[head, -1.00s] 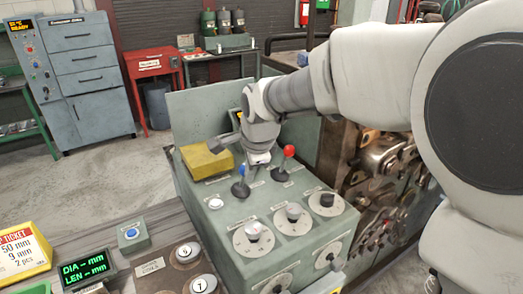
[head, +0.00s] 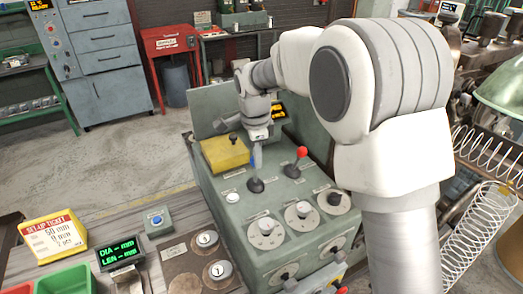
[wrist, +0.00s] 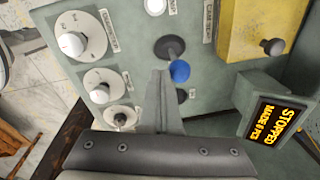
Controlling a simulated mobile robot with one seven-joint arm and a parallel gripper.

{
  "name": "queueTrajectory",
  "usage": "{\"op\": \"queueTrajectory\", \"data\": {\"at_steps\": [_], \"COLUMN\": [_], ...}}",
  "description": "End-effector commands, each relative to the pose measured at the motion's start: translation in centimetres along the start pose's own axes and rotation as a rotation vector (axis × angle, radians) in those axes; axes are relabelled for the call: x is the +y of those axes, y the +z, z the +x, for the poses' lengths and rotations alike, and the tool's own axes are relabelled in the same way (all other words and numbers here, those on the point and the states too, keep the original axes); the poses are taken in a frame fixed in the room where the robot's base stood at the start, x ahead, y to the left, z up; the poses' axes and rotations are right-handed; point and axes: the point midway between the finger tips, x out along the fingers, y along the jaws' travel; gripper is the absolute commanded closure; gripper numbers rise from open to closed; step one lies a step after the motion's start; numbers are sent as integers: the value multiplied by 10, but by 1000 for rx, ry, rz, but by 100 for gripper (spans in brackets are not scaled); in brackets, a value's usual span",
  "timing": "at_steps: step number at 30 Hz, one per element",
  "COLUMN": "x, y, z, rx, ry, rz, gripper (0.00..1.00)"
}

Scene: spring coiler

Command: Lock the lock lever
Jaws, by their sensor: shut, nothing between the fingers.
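A blue-knobbed lever (head: 254,164) stands on the sloping green control panel. In the wrist view its blue knob (wrist: 179,71) is just right of my fingertips, above a dark round base. A red-knobbed lever (head: 301,153) stands to its right in the head view. The labels are too small to tell which is the lock lever. My gripper (head: 257,142) is shut and empty, pointing down close behind the blue knob. In the wrist view my gripper (wrist: 162,76) appears beside the knob; I cannot tell if they touch.
A yellow box (head: 226,153) with a dark knob sits left of the levers. White dials (head: 266,232) and a white button (head: 232,197) lie in front. A display reading STOPPED (wrist: 272,120) is close to my gripper. Wire coils (head: 480,230) stand at the right.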

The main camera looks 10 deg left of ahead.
Motion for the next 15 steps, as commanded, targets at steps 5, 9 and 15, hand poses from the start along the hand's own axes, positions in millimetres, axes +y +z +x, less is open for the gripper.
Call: {"op": "queueTrajectory", "data": {"at_steps": [5,9,15], "x": [-12,-22,-34], "y": [3,5,9], "z": [-4,-2,0], "rx": [5,6,4], "ry": [20,19,19], "rz": [-1,-2,-1], "gripper": [100,100,100]}}
